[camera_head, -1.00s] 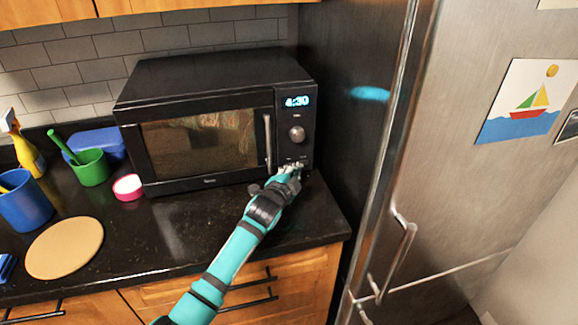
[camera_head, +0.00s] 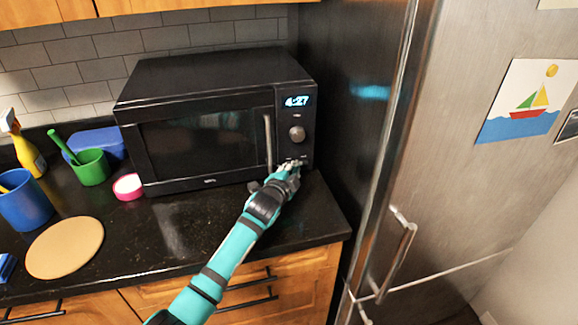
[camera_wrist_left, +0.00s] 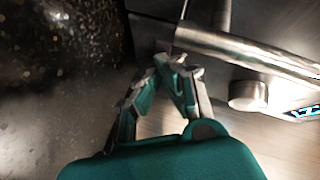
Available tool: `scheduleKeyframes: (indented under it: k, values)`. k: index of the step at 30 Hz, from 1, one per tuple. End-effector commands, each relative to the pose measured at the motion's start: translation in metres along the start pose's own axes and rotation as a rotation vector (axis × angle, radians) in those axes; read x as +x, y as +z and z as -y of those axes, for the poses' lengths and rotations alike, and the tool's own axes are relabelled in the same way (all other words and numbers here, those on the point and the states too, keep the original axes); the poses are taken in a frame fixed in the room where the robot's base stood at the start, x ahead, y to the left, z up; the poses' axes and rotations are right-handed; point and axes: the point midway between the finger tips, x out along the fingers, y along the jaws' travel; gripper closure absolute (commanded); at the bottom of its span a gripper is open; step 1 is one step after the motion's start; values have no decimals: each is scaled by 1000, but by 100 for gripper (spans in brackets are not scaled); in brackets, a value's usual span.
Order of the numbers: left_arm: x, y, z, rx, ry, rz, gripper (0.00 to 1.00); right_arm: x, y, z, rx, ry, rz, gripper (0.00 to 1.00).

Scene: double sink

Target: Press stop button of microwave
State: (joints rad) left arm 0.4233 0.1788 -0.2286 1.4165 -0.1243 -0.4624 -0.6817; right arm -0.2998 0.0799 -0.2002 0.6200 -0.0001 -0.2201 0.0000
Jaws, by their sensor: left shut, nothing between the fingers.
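The black microwave (camera_head: 200,110) stands on the counter, its door shut and its window dark. Its lit display (camera_head: 297,101) reads 4:27, and a round knob (camera_head: 297,134) sits below it. My left gripper (camera_head: 291,166) is shut and empty at the lower part of the control panel, under the knob. Its fingertips cover the button area, so I cannot make out the stop button or tell whether they touch it. In the left wrist view the closed fingertips (camera_wrist_left: 172,62) are beside the door handle (camera_wrist_left: 245,50), with the knob (camera_wrist_left: 248,95) to their right. My right gripper is not in view.
A steel fridge (camera_head: 470,190) stands close on the right. A pink-rimmed container (camera_head: 128,187), a green cup (camera_head: 91,168), a blue cup (camera_head: 25,202) and a round board (camera_head: 65,248) are on the left. The counter (camera_head: 190,235) before the microwave is clear.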

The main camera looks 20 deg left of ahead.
Motion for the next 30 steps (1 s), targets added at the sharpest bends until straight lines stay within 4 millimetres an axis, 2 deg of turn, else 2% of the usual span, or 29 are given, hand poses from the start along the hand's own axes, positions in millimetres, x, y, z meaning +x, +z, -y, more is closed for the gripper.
scheduleKeyframes:
  k: [11,21,30]
  values:
    - [1,1,1,0,-1,1,100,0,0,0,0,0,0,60]
    - [-11,-6,-4,0,0,0,100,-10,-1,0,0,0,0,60]
    - [-11,-5,-6,0,-1,0,100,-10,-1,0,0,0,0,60]
